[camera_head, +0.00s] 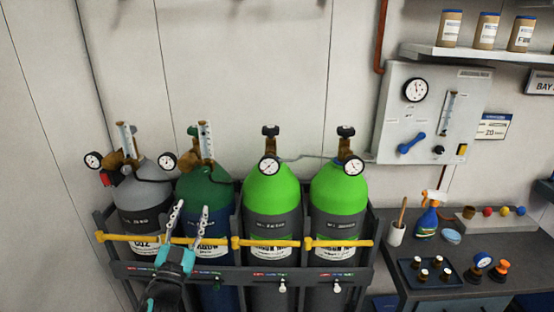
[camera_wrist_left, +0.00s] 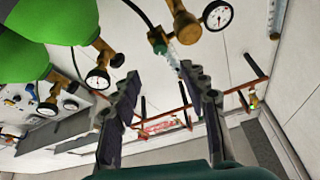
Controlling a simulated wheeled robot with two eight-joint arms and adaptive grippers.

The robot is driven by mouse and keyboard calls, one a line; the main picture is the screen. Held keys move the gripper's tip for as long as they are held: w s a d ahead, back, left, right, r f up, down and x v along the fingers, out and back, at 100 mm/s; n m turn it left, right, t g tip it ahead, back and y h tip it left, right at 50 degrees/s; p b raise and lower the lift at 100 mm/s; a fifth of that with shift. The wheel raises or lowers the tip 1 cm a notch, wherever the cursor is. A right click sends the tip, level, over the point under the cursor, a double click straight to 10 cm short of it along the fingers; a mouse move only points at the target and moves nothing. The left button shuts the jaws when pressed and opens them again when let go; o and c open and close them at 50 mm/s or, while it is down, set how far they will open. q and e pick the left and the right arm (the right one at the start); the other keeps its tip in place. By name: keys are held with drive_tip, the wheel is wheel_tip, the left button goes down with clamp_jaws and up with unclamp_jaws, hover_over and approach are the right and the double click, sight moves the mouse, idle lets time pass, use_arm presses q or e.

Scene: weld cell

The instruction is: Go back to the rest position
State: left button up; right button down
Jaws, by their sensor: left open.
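My left gripper (camera_head: 187,228) is open and empty, with its two fingers pointing up in front of the dark green gas cylinder (camera_head: 208,190). In the left wrist view the same gripper (camera_wrist_left: 162,95) shows its two dark fingers spread apart with nothing between them. I cannot tell whether it touches the yellow bar (camera_head: 270,243) across the cylinders. My right gripper is not in view.
A dark rack (camera_head: 235,272) holds a grey cylinder (camera_head: 143,185) and two bright green ones (camera_head: 272,192). A gauge panel (camera_head: 425,112) hangs on the wall. At right, a bench (camera_head: 450,262) carries a spray bottle (camera_head: 428,217) and a tray (camera_head: 405,268).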

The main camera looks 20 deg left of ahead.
use_arm(q)
drive_tip(key=s+d+f+n+g+h, duration=0.2)
drive_tip(key=s+d+f+g+h, duration=0.1)
drive_tip(key=s+d+f+g, duration=1.2)
drive_tip(key=s+d+f, duration=0.2)
drive_tip(key=d, duration=0.3)
drive_tip(key=shift+f+h, duration=0.3)
drive_tip(key=shift+f, duration=0.05)
